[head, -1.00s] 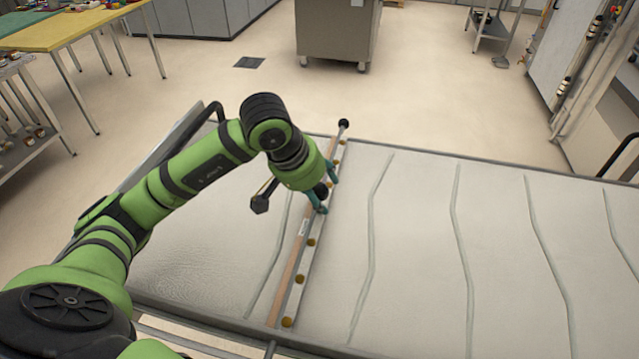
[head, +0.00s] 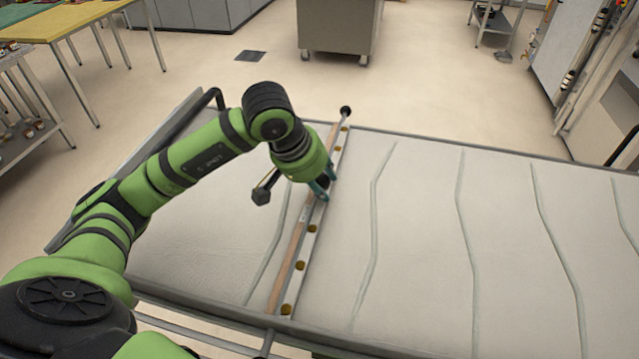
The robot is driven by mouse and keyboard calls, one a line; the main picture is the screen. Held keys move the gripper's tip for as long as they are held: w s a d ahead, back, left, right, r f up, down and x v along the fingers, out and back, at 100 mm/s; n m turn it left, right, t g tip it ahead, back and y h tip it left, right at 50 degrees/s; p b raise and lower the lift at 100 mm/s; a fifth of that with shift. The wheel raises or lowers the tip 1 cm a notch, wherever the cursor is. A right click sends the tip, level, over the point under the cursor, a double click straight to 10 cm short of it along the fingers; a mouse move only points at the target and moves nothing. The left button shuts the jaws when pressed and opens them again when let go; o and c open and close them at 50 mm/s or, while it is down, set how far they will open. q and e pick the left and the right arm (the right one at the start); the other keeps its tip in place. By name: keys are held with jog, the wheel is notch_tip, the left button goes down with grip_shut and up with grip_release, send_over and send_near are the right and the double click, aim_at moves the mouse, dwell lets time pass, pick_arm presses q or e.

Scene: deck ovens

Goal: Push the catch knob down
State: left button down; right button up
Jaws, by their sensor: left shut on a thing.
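My left gripper (head: 323,188) is over the middle of a long wood-and-metal bar that crosses the pale canvas bed. Its teal fingers are drawn close together, shut on the small dark catch knob at the bar. The knob is almost fully hidden by the fingers, so its height is hard to tell. The bar (head: 297,255) carries several brass studs and has a black ball (head: 346,110) at its far end, apart from the gripper. My right gripper is not in view.
The canvas bed (head: 420,230) stretches right with several raised seams and is otherwise clear. A black tubular handle (head: 213,97) stands at its far left. A grey wheeled cabinet (head: 338,28) and work tables (head: 60,24) stand beyond, with open floor between.

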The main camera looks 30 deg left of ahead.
pick_arm(q)
jog(key=shift+f, duration=0.2)
jog(key=shift+s, duration=0.1)
jog(key=c, duration=0.8)
grip_release()
jog(key=shift+w+f, duration=0.1)
jog(key=shift+w, duration=0.1)
jog(key=v, duration=1.2)
jog(key=shift+a, duration=0.1)
